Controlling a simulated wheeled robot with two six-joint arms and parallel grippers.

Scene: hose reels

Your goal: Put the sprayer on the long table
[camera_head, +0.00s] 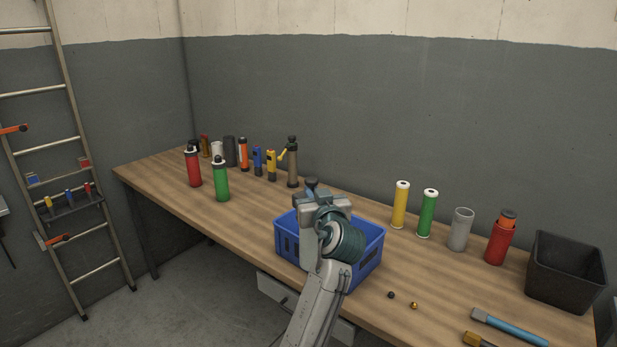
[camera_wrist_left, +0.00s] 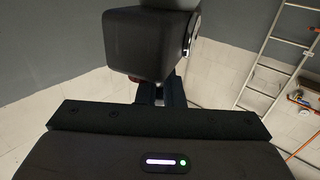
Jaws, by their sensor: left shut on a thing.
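The long table (camera_head: 260,203) is a wooden-topped bench along the grey wall. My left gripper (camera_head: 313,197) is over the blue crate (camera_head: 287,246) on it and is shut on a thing. A dark rounded top (camera_head: 311,182) shows just above the gripper; the rest is hidden behind my gripper and wrist. In the left wrist view a dark grey block (camera_wrist_left: 147,43) fills the top middle. I cannot tell for certain that the held thing is the sprayer, or whether it touches the crate. My right gripper is not in view.
Red (camera_head: 193,168) and green (camera_head: 221,182) bottles and several smaller items stand at the table's left. Yellow (camera_head: 400,206), green (camera_head: 427,215), grey (camera_head: 461,231) and red (camera_head: 497,244) cylinders and a black bin (camera_head: 566,288) stand right. Table between bottles and crate is clear.

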